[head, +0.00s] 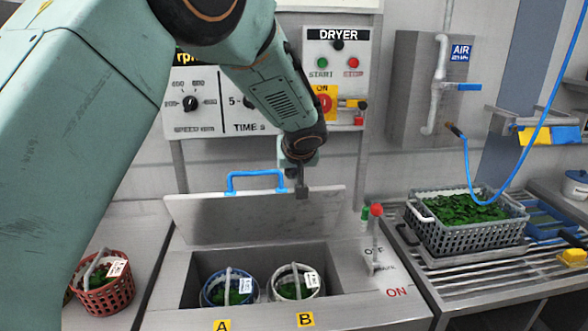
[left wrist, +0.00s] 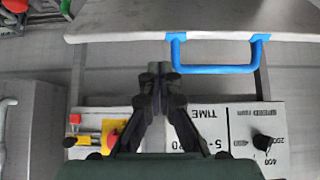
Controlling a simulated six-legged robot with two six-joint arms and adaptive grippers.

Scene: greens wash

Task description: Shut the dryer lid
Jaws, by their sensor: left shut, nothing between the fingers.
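The grey dryer lid (head: 240,218) stands raised and tilted at the back of the dryer opening, with a blue handle (head: 257,175) on its upper edge. In the left wrist view the lid (left wrist: 130,22) crosses the top and the blue handle (left wrist: 215,69) hangs below its edge. My left gripper (head: 302,190) is shut and empty at the lid's upper edge, to the right of the handle in the head view. In the left wrist view its fingertips (left wrist: 160,72) are left of the handle and apart from it. Whether they touch the lid is unclear. My right gripper is not in view.
Two baskets, A (head: 228,290) and B (head: 296,284), sit in the open dryer well. A red-knobbed lever (head: 376,212) stands right of the lid. A red basket (head: 103,289) is at left; a grey crate of greens (head: 465,230) is at right. The control panel (head: 337,70) is behind.

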